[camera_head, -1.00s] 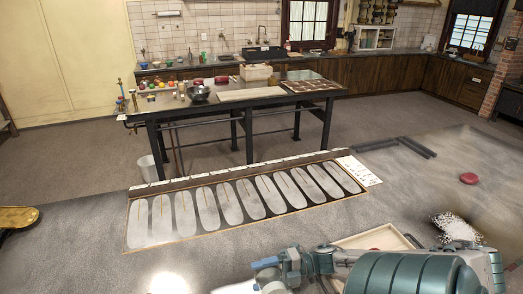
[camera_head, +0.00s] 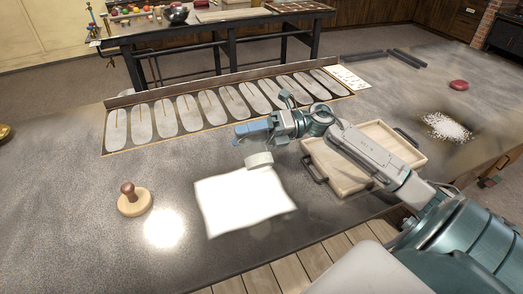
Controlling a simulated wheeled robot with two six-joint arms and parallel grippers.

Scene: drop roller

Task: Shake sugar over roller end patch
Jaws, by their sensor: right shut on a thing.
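My right gripper (camera_head: 252,133), with blue fingers, is in the middle of the head view. It is shut on a short pale cylinder (camera_head: 259,160), which hangs just below the fingers. The cylinder is above the back edge of a bright white sheet (camera_head: 245,205) on the grey worktop. I cannot tell whether it touches the sheet. White grains (camera_head: 447,127) lie in a loose heap at the right. I cannot tell which surface is the roller end patch. My left gripper is out of view.
A wooden tray (camera_head: 326,177) with dark handles lies under my right arm. A knobbed wooden disc (camera_head: 133,201) stands at left. A panel of long ovals (camera_head: 106,150) lies behind, and a red round thing (camera_head: 459,85) at far right. The left front worktop is clear.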

